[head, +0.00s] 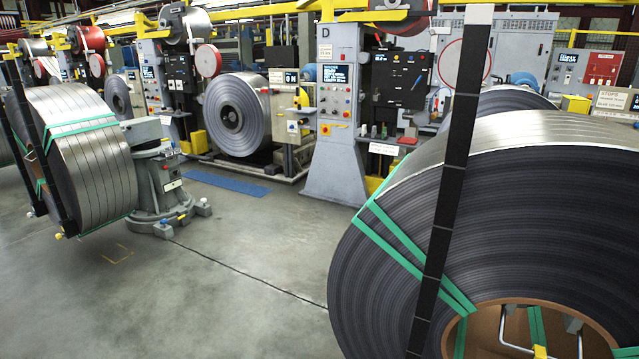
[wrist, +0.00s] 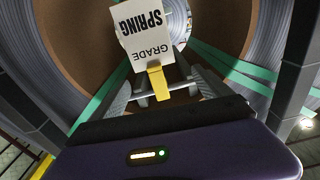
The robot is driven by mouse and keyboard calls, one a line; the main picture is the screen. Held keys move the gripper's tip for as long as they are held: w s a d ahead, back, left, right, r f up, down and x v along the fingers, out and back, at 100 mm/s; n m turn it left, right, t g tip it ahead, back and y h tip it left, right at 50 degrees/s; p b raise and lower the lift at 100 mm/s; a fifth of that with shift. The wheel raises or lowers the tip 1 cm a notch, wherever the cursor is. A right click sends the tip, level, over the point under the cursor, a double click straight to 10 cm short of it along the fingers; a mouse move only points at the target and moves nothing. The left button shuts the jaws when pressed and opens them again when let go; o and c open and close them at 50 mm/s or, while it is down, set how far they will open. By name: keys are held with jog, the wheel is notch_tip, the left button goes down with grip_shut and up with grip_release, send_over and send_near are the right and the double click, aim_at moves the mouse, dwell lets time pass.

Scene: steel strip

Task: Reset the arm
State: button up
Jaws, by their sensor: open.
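My gripper (wrist: 160,85) shows in the wrist view with its two grey fingers apart. A white tag (wrist: 145,32) reading "GRADE SPRING", upside down in this view, stands just beyond the fingertips. Its yellow clip (wrist: 157,82) lies between the open fingers; I cannot tell whether they touch it. Behind the tag is the brown core (wrist: 225,22) of a strip coil. My gripper does not show in the head view.
In the head view a large steel coil (head: 540,190) with green straps fills the right, a black post (head: 450,190) before it. A wire frame with a yellow piece (head: 540,352) shows in its core. Another coil (head: 85,150) stands left. Grey floor (head: 230,290) between them is clear.

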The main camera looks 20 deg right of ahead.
jog(key=s+a+r+n+t+y, duration=0.1)
jog(key=s+a+r+n+y, duration=0.1)
jog(key=a, duration=0.6)
jog(key=s+a+r+n+t+y, duration=0.1)
jog(key=s+a+r+t+y, duration=0.15)
jog(key=a, duration=0.55)
jog(key=s+a+r+n+t+y, duration=0.1)
jog(key=s+a+r+n+y, duration=0.15)
jog(key=a, duration=0.55)
jog(key=s+a+r+n+g+y, duration=0.1)
jog(key=s+a+r+n+y, duration=0.1)
jog(key=s+a, duration=0.4)
jog(key=s+a+r+n+g+y, duration=0.1)
jog(key=s+a+r+n+y, duration=0.1)
jog(key=s+a+y, duration=0.3)
jog(key=shift+s+a+r+n, duration=0.35)
jog(key=shift+s+a+r, duration=0.45)
jog(key=shift+a, duration=1)
jog(key=shift+s+f, duration=0.1)
